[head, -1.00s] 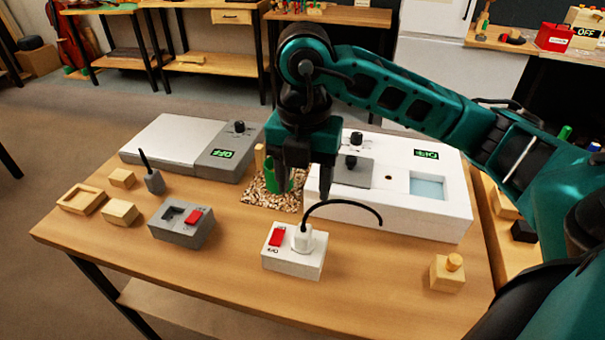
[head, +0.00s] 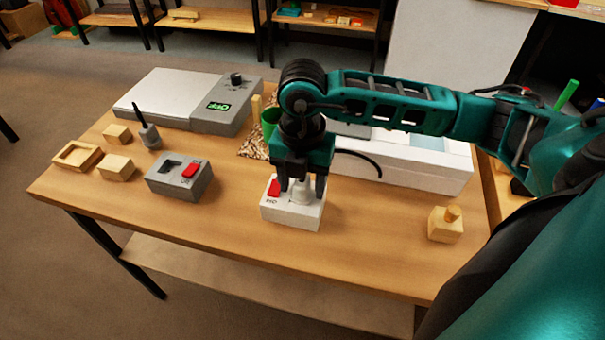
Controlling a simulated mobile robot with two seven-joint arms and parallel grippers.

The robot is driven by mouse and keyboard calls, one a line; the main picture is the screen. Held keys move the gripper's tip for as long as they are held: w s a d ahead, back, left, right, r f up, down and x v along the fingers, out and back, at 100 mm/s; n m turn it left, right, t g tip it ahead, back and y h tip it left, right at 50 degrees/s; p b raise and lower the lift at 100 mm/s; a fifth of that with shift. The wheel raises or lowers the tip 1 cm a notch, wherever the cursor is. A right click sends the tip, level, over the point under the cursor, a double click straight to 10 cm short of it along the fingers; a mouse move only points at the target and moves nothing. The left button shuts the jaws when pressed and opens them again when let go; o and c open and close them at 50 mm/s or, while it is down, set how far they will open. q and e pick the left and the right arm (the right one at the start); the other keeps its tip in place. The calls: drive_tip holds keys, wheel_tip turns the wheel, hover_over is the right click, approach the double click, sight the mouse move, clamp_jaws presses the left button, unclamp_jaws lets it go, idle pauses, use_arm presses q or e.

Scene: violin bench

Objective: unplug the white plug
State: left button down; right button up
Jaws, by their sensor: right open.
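The white plug (head: 301,194) stands upright in the white socket box (head: 291,216) at the front middle of the bench. A red switch (head: 274,188) sits on the same box, left of the plug. My right gripper (head: 302,193) points down over the box with its fingers open, one on each side of the plug as seen here. I cannot tell whether the fingers touch it. The black cord (head: 362,155) shows arching out to the right; its start at the plug is hidden by the gripper. My left gripper is not in view.
A grey socket box (head: 179,181) with a red switch stands to the left. A grey device (head: 215,118) and a white device (head: 425,168) stand behind. A wooden block with a knob (head: 444,226) is at the right. The front bench strip is clear.

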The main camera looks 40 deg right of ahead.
drive_tip(key=shift+c, duration=0.3)
drive_tip(key=c, duration=0.7)
